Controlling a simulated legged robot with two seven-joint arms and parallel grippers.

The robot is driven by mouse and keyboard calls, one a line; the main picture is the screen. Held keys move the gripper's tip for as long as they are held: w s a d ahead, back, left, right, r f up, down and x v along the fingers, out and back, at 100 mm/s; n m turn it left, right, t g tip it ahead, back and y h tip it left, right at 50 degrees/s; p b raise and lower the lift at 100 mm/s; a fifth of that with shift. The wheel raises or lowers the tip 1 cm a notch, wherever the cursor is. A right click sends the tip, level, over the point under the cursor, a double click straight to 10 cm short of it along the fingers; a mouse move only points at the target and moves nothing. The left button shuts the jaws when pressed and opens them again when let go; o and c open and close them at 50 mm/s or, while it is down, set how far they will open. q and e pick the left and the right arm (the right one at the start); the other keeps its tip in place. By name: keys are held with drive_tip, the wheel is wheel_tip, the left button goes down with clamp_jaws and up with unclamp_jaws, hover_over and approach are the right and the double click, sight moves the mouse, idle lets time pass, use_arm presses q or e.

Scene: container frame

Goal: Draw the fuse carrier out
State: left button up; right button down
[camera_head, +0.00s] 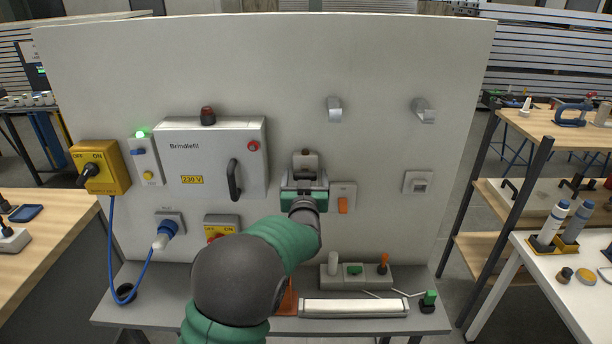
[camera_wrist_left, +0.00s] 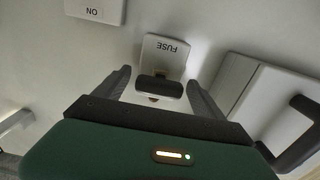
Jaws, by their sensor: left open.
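The fuse carrier (camera_wrist_left: 159,88) is a dark grip on a white plate lettered FUSE, upside down in the left wrist view. In the head view a grey piece (camera_head: 306,160), apparently this fuse unit, shows just above my left gripper (camera_head: 305,182), which hides what lies behind it. My left gripper (camera_wrist_left: 159,84) is open, with one finger on each side of the carrier in the picture. Gaps show between the fingers and the grip, and nothing is held. How deep the fingertips reach is hard to tell. My right gripper is out of view.
A Brindlefil cabinet (camera_head: 186,152) with a black handle (camera_head: 234,180) is left of the gripper. Two hooks (camera_head: 335,110) (camera_head: 424,112) project above right. A shelf (camera_head: 180,307) runs below the panel.

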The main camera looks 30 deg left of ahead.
use_arm(q)
drive_tip(key=shift+w+a+f, duration=0.1)
drive_tip(key=shift+a+f, duration=0.1)
drive_tip(key=shift+a, duration=0.2)
drive_tip(key=shift+c, duration=1.9)
drive_tip(key=shift+w+d, duration=0.15)
drive_tip(key=shift+d, duration=0.25)
drive_tip(key=c, duration=0.5)
drive_tip(key=shift+c, duration=1.1)
drive_tip(key=shift+a+r, duration=0.1)
clamp_jaws()
drive_tip(key=o, duration=0.8)
unclamp_jaws()
drive_tip(key=shift+o, duration=1.5)
drive_tip(key=shift+s+d+r, duration=0.15)
drive_tip(key=shift+s+d, duration=0.1)
drive_tip(key=shift+s, duration=0.1)
